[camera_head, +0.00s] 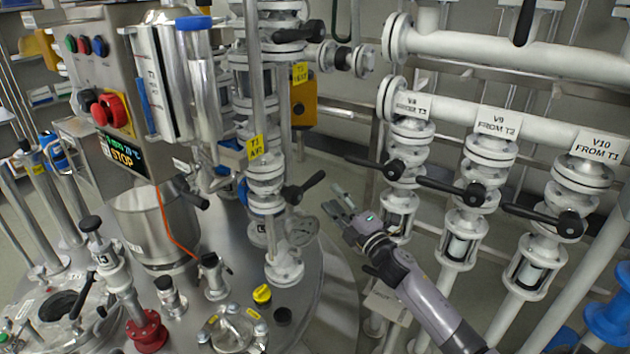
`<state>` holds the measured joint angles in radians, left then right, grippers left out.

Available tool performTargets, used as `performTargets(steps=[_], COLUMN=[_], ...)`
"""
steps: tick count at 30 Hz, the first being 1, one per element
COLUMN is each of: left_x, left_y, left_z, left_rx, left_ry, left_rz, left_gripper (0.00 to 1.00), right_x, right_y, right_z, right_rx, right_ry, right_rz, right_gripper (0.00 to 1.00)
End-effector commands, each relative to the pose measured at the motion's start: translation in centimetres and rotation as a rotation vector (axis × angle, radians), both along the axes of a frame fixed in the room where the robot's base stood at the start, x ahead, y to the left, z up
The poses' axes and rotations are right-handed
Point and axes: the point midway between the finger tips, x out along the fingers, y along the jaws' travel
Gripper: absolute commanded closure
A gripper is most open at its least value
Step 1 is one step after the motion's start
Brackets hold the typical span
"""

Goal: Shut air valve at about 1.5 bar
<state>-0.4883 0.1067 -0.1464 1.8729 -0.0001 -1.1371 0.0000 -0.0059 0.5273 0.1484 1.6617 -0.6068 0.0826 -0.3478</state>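My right gripper (334,200) is in the middle of the view, its arm coming in from the lower right. Its two fingers are spread apart with nothing between them. It is just right of a valve with a black lever handle (305,188) on the white pipe column above the reactor lid. A round gauge (302,230) sits below that handle, left of the gripper; its reading is too small to tell. My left gripper is not in view.
Valves with black levers, V9 (473,194) and V10 (568,224) among them, stand right of my gripper. The steel reactor lid (318,290) carries several fittings. A control box (100,75) with a red knob and a STOP display is at upper left.

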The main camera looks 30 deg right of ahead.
Motion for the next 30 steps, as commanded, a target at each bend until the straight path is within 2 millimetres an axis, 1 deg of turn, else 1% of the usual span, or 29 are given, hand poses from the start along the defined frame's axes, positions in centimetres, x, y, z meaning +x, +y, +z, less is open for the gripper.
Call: performTargets(steps=[1,6,12,18,27,30], left_x=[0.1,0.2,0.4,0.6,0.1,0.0], left_y=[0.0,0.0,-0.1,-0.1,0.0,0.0], left_z=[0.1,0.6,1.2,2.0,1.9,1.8], left_rx=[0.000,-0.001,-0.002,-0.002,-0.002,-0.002], left_ry=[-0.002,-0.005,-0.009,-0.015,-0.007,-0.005], left_rz=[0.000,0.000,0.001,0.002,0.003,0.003], left_gripper=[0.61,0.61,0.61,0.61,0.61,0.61], right_x=[1.2,4.6,7.5,8.8,8.9,8.9], right_y=[-0.1,-0.1,-0.1,-0.1,-0.1,-0.1], right_z=[0.4,0.9,1.4,1.6,1.6,1.6], right_rx=[-0.001,0.001,0.000,0.000,0.001,0.001], right_ry=[-0.003,-0.002,-0.001,0.000,0.001,0.001], right_rz=[0.000,-0.001,-0.001,-0.001,0.000,0.000], right_gripper=[0.61,0.61,0.61,0.61,0.61,0.68])
